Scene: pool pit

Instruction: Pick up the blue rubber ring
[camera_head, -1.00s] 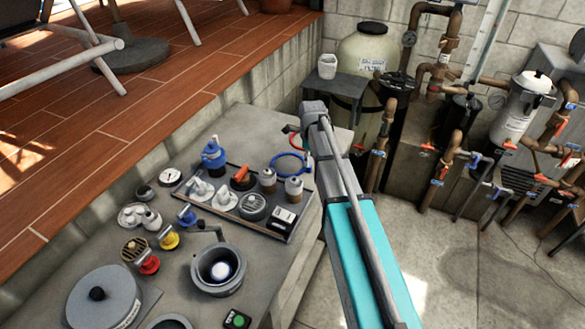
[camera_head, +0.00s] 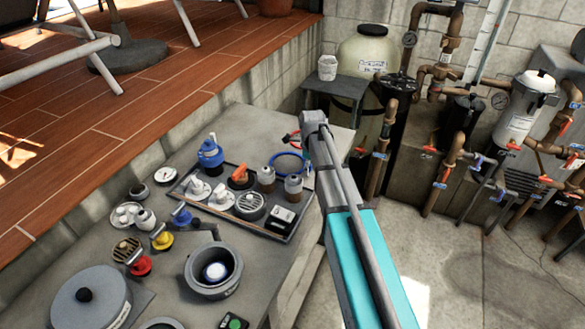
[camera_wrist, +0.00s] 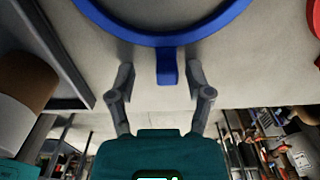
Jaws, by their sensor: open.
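The blue rubber ring (camera_head: 287,153) lies near the far right edge of the grey worktop, beyond the parts tray. In the wrist view the ring (camera_wrist: 165,40) fills the top of the picture as a thick arc, with a short blue tab pointing towards me. My gripper (camera_wrist: 160,78) is open, with one finger on each side of the tab and a gap visible on both sides. It holds nothing. In the head view my arm hides the gripper and the area just right of the ring.
The parts tray (camera_head: 274,237) holds several fittings and brown-and-white bottles close to the ring. A red piece (camera_head: 292,137) lies just behind the ring. A blue-capped container (camera_head: 210,155) stands behind the tray. The worktop's far left corner is clear.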

